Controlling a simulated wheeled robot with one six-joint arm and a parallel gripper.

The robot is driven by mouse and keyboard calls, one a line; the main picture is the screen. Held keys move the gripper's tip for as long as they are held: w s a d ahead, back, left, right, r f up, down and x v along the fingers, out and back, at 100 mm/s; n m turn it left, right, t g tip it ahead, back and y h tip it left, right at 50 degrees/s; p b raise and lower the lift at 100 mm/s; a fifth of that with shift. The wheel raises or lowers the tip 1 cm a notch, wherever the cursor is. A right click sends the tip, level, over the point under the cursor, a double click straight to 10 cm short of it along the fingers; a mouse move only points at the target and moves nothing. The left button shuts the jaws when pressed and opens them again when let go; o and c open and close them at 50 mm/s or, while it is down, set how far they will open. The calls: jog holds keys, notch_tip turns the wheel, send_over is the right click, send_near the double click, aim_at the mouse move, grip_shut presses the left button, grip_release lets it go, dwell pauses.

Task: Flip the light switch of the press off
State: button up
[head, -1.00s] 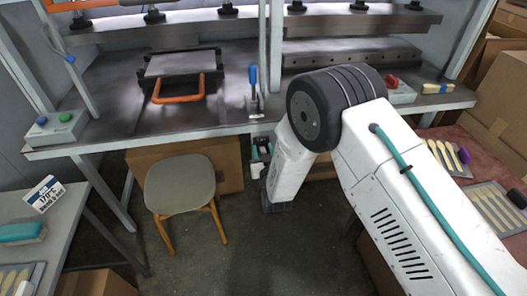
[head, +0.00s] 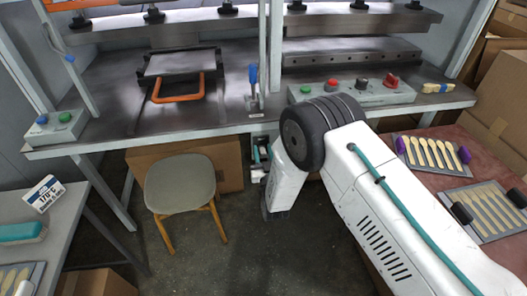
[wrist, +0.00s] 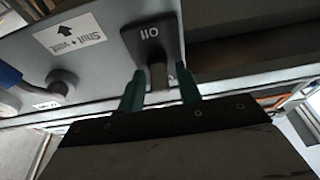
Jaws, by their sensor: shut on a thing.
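The light switch, a dark grey plate (wrist: 150,40) marked with "O" and "I" signs, shows in the wrist view. Its short grey lever (wrist: 158,76) sticks out towards me. My gripper (wrist: 160,88) has its two teal fingers on either side of this lever and is shut on it. In the head view my gripper (head: 260,155) is at the front edge of the press bench, below the blue-handled lever; my arm hides part of it. The switch cannot be made out there.
A blue-handled lever (head: 253,78) stands close above; its blue part (wrist: 8,75) shows left in the wrist view, by a "Shut + vent" label (wrist: 66,34). A stool (head: 180,184) stands left of my arm. A button box (head: 350,93) sits on the bench at right.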

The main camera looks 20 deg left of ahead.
jog(key=shift+w+f+t+y, duration=0.1)
jog(key=shift+f+t+y, duration=0.2)
jog(key=shift+t, duration=0.35)
jog(key=shift+s+f+t+y, duration=0.1)
jog(key=shift+f+t+y, duration=0.05)
jog(key=shift+t+y, duration=0.4)
jog(key=shift+w+f+t+y, duration=0.1)
jog(key=shift+f+t+y, duration=0.15)
jog(key=shift+t, duration=0.45)
jog(key=o, duration=0.6)
